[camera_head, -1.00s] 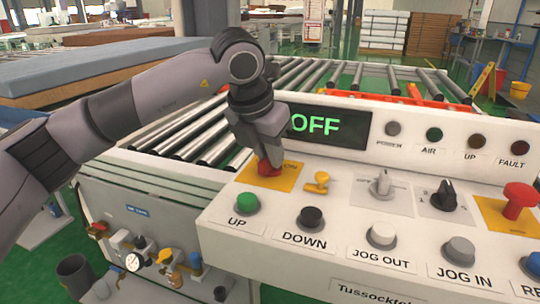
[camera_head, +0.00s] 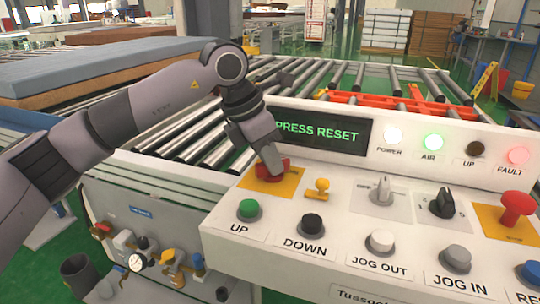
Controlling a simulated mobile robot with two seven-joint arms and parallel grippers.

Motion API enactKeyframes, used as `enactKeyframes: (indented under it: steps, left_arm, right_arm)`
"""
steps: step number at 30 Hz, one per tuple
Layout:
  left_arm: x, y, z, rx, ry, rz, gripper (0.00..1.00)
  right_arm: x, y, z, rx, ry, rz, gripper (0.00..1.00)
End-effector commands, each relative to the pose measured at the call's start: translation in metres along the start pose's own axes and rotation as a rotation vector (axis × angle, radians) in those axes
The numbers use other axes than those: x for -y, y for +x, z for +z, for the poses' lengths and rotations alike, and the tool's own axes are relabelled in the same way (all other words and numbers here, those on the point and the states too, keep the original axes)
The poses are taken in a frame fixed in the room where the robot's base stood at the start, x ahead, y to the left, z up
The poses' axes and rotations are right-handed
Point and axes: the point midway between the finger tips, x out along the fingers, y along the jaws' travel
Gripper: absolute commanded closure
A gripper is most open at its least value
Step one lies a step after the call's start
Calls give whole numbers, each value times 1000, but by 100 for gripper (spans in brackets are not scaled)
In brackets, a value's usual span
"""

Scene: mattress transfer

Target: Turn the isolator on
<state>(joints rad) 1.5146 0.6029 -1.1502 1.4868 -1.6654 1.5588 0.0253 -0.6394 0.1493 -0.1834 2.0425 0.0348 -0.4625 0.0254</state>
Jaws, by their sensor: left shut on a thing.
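The red isolator knob (camera_head: 284,167) sits on a yellow plate (camera_head: 265,187) at the left end of the white control panel. My left gripper (camera_head: 271,163) comes down over it and is shut on it, hiding much of the knob. The display (camera_head: 318,129) reads "PRESS RESET" in green. The POWER lamp (camera_head: 393,135) is lit white, the AIR lamp (camera_head: 433,142) green and the FAULT lamp (camera_head: 518,155) red. The UP lamp (camera_head: 475,149) is dark. My right gripper does not show.
Along the panel are a small yellow knob (camera_head: 319,190), a grey selector (camera_head: 382,190), a black selector (camera_head: 443,203) and a red mushroom button (camera_head: 516,208). A front row holds several push buttons, including a blue one (camera_head: 531,270). A roller conveyor (camera_head: 345,78) lies behind.

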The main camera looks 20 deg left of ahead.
Motion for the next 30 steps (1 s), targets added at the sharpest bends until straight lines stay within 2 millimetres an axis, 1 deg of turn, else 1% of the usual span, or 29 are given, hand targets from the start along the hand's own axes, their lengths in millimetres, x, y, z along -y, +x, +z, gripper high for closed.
enactKeyframes:
  steps: [1, 11, 12, 13, 14, 23, 26, 30]
  left_arm:
    - [2, 5, -4, -16, 6, -9, 100]
    - [2, 5, -4, -17, 8, -9, 100]
    - [2, 5, -4, -17, 8, -9, 70]
    - [2, 5, -4, -16, 8, -9, 60]
    - [2, 5, -3, -15, 7, -8, 57]
    - [1, 0, -1, -6, 5, -3, 57]
    - [0, -10, -1, -4, 5, -2, 57]
    - [0, -34, 0, -5, 6, -2, 57]
  right_arm:
    - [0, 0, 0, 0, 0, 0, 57]
    - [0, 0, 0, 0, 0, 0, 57]
    - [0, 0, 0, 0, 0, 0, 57]
    - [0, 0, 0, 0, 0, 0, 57]
    - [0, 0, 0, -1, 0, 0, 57]
    - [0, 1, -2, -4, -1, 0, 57]
    - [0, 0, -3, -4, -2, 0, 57]
    - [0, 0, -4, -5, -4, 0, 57]
